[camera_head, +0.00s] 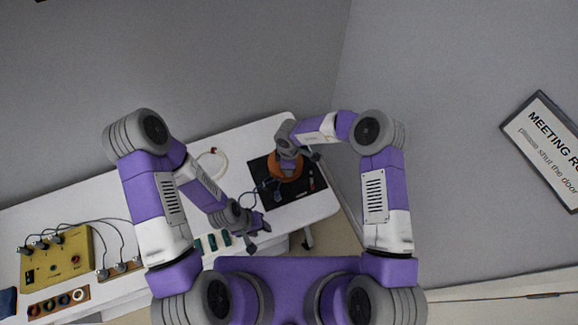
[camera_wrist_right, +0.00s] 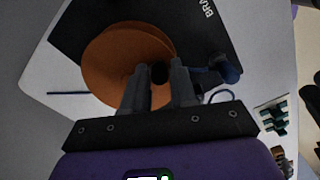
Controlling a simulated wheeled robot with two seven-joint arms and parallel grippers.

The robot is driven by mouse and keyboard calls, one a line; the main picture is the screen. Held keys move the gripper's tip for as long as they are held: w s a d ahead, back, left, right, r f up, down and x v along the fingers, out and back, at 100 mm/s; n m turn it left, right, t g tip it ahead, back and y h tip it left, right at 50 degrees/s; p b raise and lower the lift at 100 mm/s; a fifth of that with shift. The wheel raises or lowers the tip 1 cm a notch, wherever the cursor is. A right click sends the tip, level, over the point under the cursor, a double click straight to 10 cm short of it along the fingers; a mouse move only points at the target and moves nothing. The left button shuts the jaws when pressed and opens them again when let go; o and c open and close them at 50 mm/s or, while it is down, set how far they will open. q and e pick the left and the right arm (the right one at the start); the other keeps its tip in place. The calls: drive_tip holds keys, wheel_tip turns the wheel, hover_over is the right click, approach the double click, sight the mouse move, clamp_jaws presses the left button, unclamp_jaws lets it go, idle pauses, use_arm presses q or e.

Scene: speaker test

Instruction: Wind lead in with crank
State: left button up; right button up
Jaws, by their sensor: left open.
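An orange reel (camera_head: 287,172) sits on a black mat (camera_head: 262,178) at the table's right end. My right gripper (camera_head: 287,150) is over it and hides part of it. In the right wrist view the reel (camera_wrist_right: 112,62) is a broad orange disc. A dark round knob (camera_wrist_right: 159,73) shows between the fingers of my right gripper (camera_wrist_right: 160,80); whether they grip it is unclear. A blue lead (camera_head: 253,196) curls on the table left of the reel. A dark blue piece (camera_wrist_right: 228,68) lies right of the fingers. My left gripper (camera_head: 262,224) is open and empty near the table's front edge.
A yellow panel (camera_head: 72,262) with black leads stands at the left of the white table (camera_head: 318,203). Small green blocks (camera_head: 212,242) lie by my left gripper. Walls stand behind and right.

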clamp_jaws()
use_arm(q)
drive_tip(key=shift+r, duration=0.1)
